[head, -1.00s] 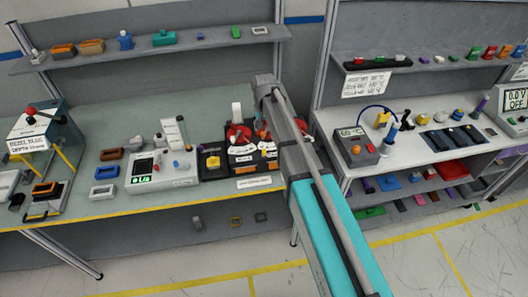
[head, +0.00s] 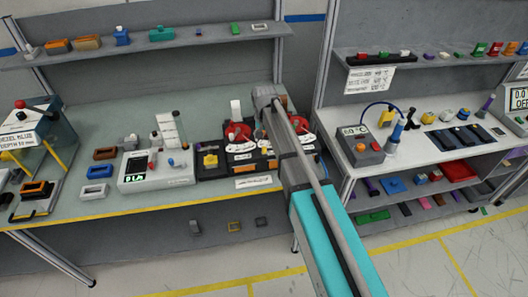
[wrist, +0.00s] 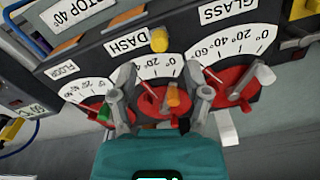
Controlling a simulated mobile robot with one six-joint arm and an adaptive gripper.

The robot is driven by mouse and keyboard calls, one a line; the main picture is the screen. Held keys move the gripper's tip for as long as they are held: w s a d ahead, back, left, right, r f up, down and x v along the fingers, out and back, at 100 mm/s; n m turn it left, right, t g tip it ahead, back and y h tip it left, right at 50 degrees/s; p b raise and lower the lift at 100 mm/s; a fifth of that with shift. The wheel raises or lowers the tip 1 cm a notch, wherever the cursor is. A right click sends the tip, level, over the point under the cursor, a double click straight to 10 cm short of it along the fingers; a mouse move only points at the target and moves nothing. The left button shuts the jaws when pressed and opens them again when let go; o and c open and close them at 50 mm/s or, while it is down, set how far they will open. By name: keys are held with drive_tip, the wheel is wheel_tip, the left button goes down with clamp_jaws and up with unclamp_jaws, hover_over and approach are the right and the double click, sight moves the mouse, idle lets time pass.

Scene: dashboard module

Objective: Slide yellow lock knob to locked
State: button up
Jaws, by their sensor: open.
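A dark panel carries red dials with white scales. In the wrist view it appears upside down, with a DASH dial (wrist: 155,98), a GLASS dial (wrist: 232,85) and a FLOOR dial (wrist: 95,105). A round yellow knob (wrist: 158,39) stands on the panel beside the DASH label. Another yellow part (wrist: 303,9) is at the top right edge; a yellow block (head: 208,160) shows at the panel's left in the head view. I cannot tell which is the lock knob. My gripper (wrist: 165,88) is open over the DASH dial, an orange-tipped lever (wrist: 173,96) between its fingers.
A white instrument box (head: 150,170) stands left of the panel. A grey temperature unit (head: 358,148) stands on the right-hand bench. A shelf (head: 150,45) runs behind and above. My arm hides part of the panel in the head view.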

sight(264, 147)
drive_tip(key=shift+f+b, duration=2.45)
drive_tip(key=shift+f, duration=0.3)
drive_tip(key=shift+c, duration=0.2)
clamp_jaws()
